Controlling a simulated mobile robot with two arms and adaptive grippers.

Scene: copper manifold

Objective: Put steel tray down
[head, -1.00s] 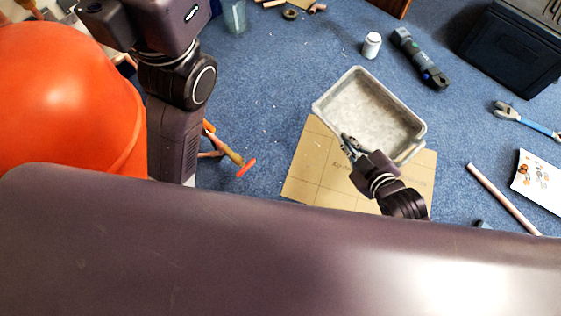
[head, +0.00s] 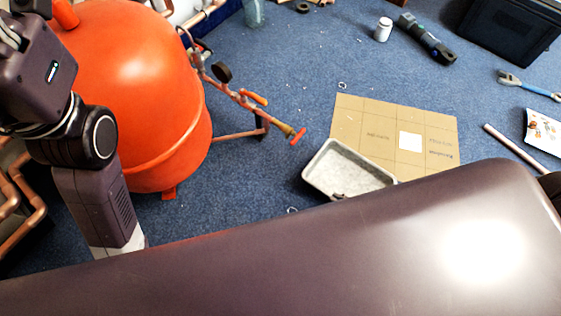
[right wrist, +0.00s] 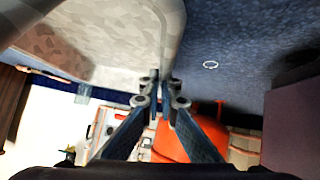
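The steel tray (head: 350,170) is a grey, empty, open rectangular pan in the lower middle of the head view, its near side hidden behind my body. In the picture it overlaps the near left corner of the cardboard sheet. My right gripper (head: 340,195) shows only as a small dark tip at the tray's near side. In the right wrist view the gripper's fingers (right wrist: 158,82) are close together on the rim of the tray (right wrist: 110,35). The tray's height above the floor is hard to tell. My left gripper (head: 10,35) is partly cut off at the upper left, away from the tray.
An orange tank (head: 150,90) with copper pipework (head: 240,98) stands left of the tray. The cardboard sheet (head: 365,118) lies on blue carpet with a white label (head: 410,142). A white bottle (head: 383,29), dark tool (head: 427,40), wrench (head: 525,85) and black box (head: 510,30) lie beyond.

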